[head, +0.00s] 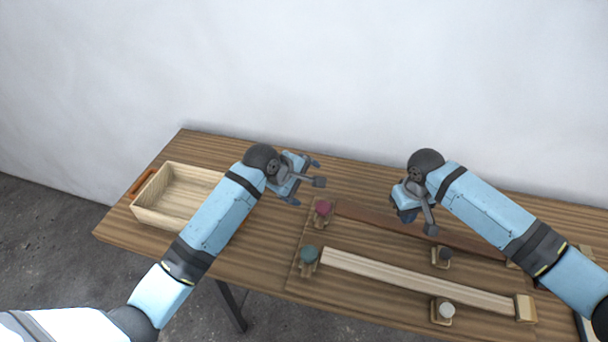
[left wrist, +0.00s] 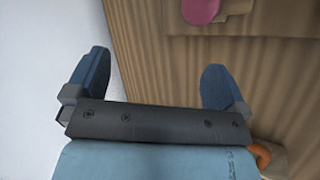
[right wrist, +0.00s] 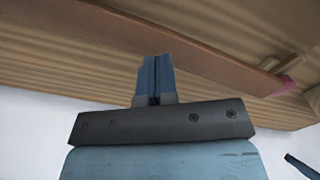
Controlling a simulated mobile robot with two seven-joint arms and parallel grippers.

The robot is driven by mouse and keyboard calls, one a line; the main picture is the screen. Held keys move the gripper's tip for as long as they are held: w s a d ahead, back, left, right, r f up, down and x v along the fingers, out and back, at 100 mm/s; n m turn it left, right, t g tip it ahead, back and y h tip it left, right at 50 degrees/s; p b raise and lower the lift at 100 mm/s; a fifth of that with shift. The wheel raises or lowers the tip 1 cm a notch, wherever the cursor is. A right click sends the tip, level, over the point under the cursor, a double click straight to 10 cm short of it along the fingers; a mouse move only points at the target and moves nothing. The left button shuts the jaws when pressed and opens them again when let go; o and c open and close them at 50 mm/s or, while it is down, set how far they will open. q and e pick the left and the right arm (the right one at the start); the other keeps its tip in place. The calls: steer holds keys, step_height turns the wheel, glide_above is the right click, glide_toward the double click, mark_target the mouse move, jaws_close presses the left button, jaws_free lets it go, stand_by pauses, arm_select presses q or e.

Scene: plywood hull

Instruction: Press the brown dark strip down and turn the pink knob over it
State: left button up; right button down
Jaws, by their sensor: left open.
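The brown dark strip (head: 380,219) runs along the back of the plywood board, partly hidden by my right gripper and arm. It also crosses the right wrist view (right wrist: 185,45). The pink knob (head: 323,208) sits on a small wooden block at the strip's left end. It shows at the top of the left wrist view (left wrist: 201,10) and at the right of the right wrist view (right wrist: 287,86). My left gripper (head: 304,183) is open and empty, behind and left of the knob. My right gripper (head: 405,214) is shut with nothing between its fingers, near the strip; contact cannot be told.
A pale strip (head: 410,281) lies nearer the front, with a green knob (head: 309,254) at its left end. A dark knob (head: 445,253) and a white knob (head: 446,310) stand on blocks. An empty wooden tray (head: 160,216) is at left. A wall stands behind the table.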

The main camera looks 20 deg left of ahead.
mark_target(319, 209)
arm_select(q)
steer(key=d+f+g, duration=0.1)
steer(key=f+g, duration=0.1)
steer(key=s+d+f+n+g, duration=0.1)
steer(key=d+f+g, duration=0.1)
steer(key=f, duration=0.1)
steer(key=s+d+f+n+g, duration=0.1)
steer(key=d+f+g, duration=0.1)
steer(key=g, duration=0.1)
steer(key=shift+d+f+y, duration=0.1)
steer(key=shift+f+y, duration=0.2)
steer(key=shift+f, duration=0.1)
stand_by(0.3)
steer(key=shift+c, duration=0.5)
steer(key=c, duration=0.7)
steer(key=shift+c, duration=0.2)
arm_select(e)
steer(key=shift+f, duration=0.2)
